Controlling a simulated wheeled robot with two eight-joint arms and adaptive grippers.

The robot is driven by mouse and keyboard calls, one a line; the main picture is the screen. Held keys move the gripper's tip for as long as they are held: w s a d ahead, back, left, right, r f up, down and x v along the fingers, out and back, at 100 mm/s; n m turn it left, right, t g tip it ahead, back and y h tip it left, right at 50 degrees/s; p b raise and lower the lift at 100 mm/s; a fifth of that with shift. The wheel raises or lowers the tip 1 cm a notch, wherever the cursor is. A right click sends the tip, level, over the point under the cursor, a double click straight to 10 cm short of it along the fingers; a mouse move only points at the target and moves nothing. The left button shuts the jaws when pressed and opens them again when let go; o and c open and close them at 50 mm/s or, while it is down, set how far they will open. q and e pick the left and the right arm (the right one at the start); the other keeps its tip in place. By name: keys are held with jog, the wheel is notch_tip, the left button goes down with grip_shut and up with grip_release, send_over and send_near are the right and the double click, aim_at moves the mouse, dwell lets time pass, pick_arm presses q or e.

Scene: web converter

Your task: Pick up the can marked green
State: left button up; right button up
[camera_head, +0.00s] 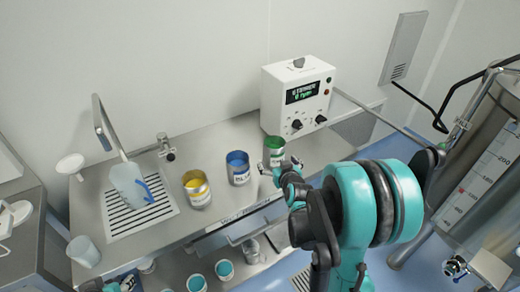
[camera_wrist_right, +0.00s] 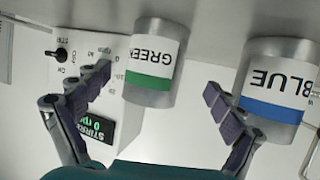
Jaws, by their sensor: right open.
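The green can (camera_head: 276,143), a metal can with a green band and a "GREEN" label, stands upright on the steel counter in front of the stirrer box. My right gripper (camera_head: 279,170) is just in front of it in the head view and partly covers its lower part. In the right wrist view the green can (camera_wrist_right: 155,62) appears upside down between the two spread fingers of the open right gripper (camera_wrist_right: 158,82), with gaps on both sides. A small teal and dark part of my left arm shows at the bottom left edge of the head view; its jaws are unclear.
The blue can (camera_head: 238,168) stands left of the green one, close to a finger in the wrist view (camera_wrist_right: 272,85). The yellow can (camera_head: 196,189) is further left. The stirrer box (camera_head: 298,95) is behind. A jug (camera_head: 130,184) stands on the drain grate. Open cups sit below the counter.

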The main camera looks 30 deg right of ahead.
jog(key=shift+b+x, duration=0.45)
jog(key=shift+x, duration=0.8)
jog(key=x, duration=0.1)
jog(key=b+x, duration=0.1)
jog(key=x, duration=0.3)
jog(key=shift+d+b, duration=0.25)
jog(key=shift+b, duration=0.15)
jog(key=shift+s+r, duration=0.1)
jog(key=shift+r, duration=0.1)
jog(key=c, duration=1.5)
jog(key=shift+c, duration=0.7)
